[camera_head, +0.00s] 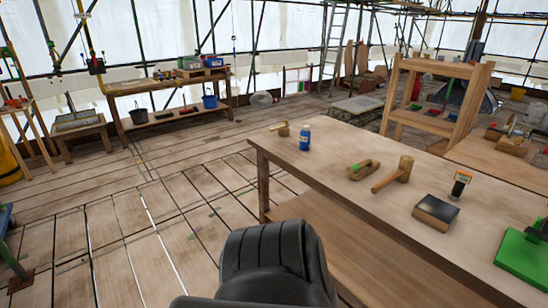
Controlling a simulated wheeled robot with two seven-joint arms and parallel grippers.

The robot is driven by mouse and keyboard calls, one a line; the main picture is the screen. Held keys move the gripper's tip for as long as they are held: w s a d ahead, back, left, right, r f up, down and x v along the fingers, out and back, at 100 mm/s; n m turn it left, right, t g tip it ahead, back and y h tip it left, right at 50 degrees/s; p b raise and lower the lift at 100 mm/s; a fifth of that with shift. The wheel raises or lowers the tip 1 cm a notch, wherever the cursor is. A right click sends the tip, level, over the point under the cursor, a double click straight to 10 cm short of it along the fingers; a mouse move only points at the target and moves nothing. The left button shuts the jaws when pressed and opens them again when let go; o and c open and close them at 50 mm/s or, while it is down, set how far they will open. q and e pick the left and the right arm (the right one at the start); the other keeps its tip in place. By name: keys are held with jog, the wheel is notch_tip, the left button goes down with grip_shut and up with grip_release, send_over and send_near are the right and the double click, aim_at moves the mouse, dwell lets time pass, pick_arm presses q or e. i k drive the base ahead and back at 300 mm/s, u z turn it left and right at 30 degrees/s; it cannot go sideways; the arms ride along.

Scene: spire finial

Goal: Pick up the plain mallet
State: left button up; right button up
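A plain wooden mallet (403,169) lies on the right wooden table (330,165), its head toward the back right and its handle pointing front left. A smaller wooden mallet-like piece (283,129) lies at the table's far left corner. I cannot tell from its look whether it is also a mallet. Neither of my grippers is in view. A dark rounded part of my own body covers the bottom middle of the picture and hides part of the floor and the table's lower shelf.
On the table are a blue bottle (305,137), a wooden plane-like tool (363,169), a dark-topped block (436,211), an orange-and-black tool (460,186) and a green base (523,256). A wooden rack (433,117) stands behind. The plank floor at left is clear.

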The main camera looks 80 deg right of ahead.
aim_at(406, 163)
jog(key=z, duration=3.75)
